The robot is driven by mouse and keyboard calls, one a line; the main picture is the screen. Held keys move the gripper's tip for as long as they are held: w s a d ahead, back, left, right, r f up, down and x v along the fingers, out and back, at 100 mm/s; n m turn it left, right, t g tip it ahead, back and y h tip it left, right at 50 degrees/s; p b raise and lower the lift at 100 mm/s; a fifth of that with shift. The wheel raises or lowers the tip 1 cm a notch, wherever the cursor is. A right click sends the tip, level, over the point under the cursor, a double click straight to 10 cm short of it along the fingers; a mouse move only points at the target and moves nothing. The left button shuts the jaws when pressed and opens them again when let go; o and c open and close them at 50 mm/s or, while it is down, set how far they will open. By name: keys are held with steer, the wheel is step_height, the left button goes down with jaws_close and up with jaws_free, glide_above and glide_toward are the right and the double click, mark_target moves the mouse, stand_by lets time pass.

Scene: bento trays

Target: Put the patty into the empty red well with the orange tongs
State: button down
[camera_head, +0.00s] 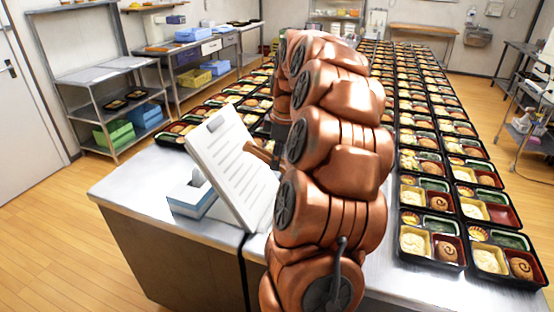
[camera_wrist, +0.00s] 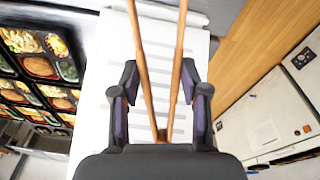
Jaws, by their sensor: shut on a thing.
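The orange-brown tongs (camera_wrist: 141,62) are gripped between the two dark fingers of my gripper (camera_wrist: 163,100) in the wrist view. Their two long arms spread apart away from me and run out of the top of the frame; their tips are hidden. In the head view a short piece of the tongs (camera_head: 260,152) shows beside the white clipboard; my arm hides most of my gripper. An empty red well (camera_head: 503,215) shows in a tray in the right column. Several trays hold brown round patties, but I cannot tell which patty is meant; no loose one shows.
A white clipboard (camera_head: 222,160) with printed lines stands tilted on the counter, close to the tongs. A blue-white tissue box (camera_head: 190,197) is left of it. Rows of filled bento trays (camera_head: 432,262) cover the counter's right side. Bare counter (camera_head: 130,185) shows at front left.

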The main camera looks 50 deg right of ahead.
step_height(320, 180, up, 11)
steer(key=p, duration=0.3)
steer(key=shift+p, duration=0.3)
steer(key=s+d+p, duration=0.4)
steer(key=s+d, duration=0.5)
steer(key=s, duration=0.3)
steer(key=s+d+p, duration=0.3)
steer(key=s+d, duration=0.6)
steer(key=s, duration=0.4)
steer(key=shift+d+p, duration=0.25)
steer(key=shift+p, duration=0.1)
steer(key=shift+s+r, duration=0.1)
